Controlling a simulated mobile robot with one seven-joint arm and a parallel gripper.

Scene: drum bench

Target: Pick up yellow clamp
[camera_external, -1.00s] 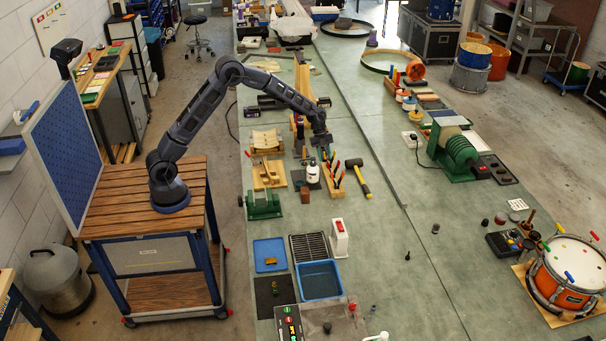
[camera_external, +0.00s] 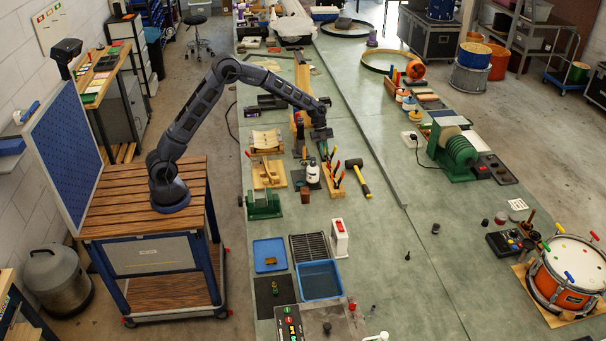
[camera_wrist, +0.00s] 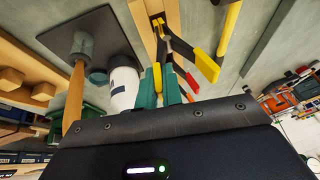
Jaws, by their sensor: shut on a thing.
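My gripper (camera_external: 322,139) is low over the bench, behind the white bottle and the pliers rack. In the wrist view its teal fingers (camera_wrist: 162,88) are close together. A black tool with a yellow handle (camera_wrist: 206,66) shows just right of the fingers, close to a red handle (camera_wrist: 190,82). I see no other clear yellow clamp.
The white bottle (camera_external: 312,172) stands in front of my gripper. The wooden rack (camera_external: 334,190) of coloured-handled tools is beside it. A hammer with a yellow handle (camera_external: 364,186) lies to the right.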

